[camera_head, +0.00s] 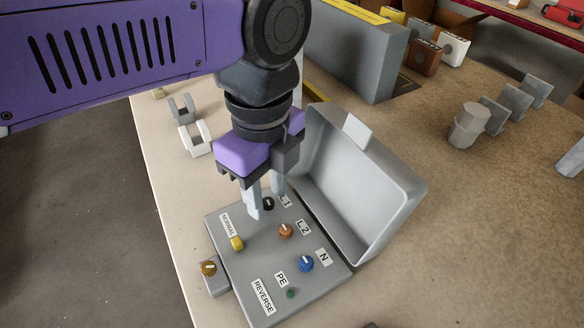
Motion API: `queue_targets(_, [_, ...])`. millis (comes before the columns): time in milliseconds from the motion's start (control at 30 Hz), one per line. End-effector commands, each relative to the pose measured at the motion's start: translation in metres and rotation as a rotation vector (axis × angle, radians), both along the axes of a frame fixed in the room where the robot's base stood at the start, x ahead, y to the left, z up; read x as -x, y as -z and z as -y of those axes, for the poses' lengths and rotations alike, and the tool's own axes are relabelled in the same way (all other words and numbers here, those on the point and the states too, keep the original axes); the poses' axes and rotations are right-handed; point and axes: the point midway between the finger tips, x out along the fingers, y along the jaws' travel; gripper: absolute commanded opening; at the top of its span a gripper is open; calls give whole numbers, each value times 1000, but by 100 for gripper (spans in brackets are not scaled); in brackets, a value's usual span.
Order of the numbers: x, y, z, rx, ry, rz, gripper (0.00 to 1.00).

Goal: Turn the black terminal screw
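The black terminal screw (268,204) sits by the L1 label on the grey panel of an open box (248,268). My gripper (265,205) points down over the panel. Its two fingers are apart, one at the screw's left and one behind it at the right. The near finger partly covers the screw's surroundings. I cannot tell whether either finger touches it. The brown screw (286,231) by L2, the blue screw (306,263) by N and a small green screw (290,294) by PE are on the same panel.
A yellow knob (237,243) is near the NORMAL label. The box's raised lid (362,185) stands close to my gripper's right.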

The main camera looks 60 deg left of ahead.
Motion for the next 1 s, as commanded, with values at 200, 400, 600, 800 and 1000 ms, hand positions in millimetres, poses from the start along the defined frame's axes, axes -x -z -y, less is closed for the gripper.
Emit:
queue_targets(200, [-1,-30,-1,-4,-1,1,38])
queue_targets(400, [-2,-61,-2,-4,-1,1,38])
queue_targets(600, [-2,-76,-1,-3,-1,1,38])
queue_targets(800, [-2,-77,-1,-2,-1,2,38])
queue_targets(1000, [-2,-77,-1,-2,0,2,38])
